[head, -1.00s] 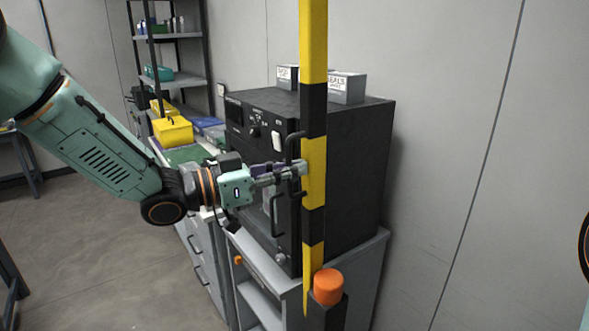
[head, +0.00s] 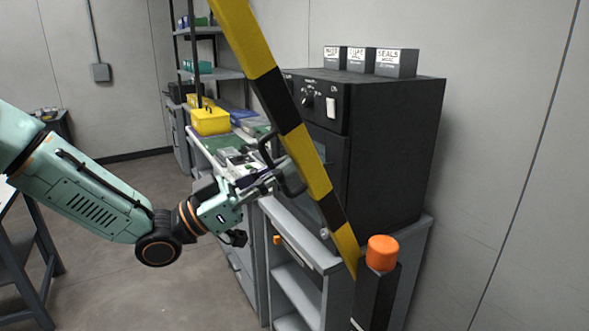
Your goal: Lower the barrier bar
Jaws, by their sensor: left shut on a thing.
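The barrier bar (head: 300,144), striped yellow and black, is tilted. Its upper end leans to the left and runs out of the top of the head view. Its lower end meets a dark post (head: 375,298) with an orange cap (head: 382,252). A dark handle (head: 267,150) stands out from the bar's left side. My left gripper (head: 285,181) is shut on the handle, beside the bar's middle. The fingertips are partly hard to make out against the dark handle. My right gripper is not in view.
A black oven-like box (head: 395,140) with small labelled boxes (head: 396,62) on top stands behind the bar on a grey cabinet (head: 300,285). A bench with a yellow case (head: 210,121) and a shelf rack are further back. Open floor lies at the left.

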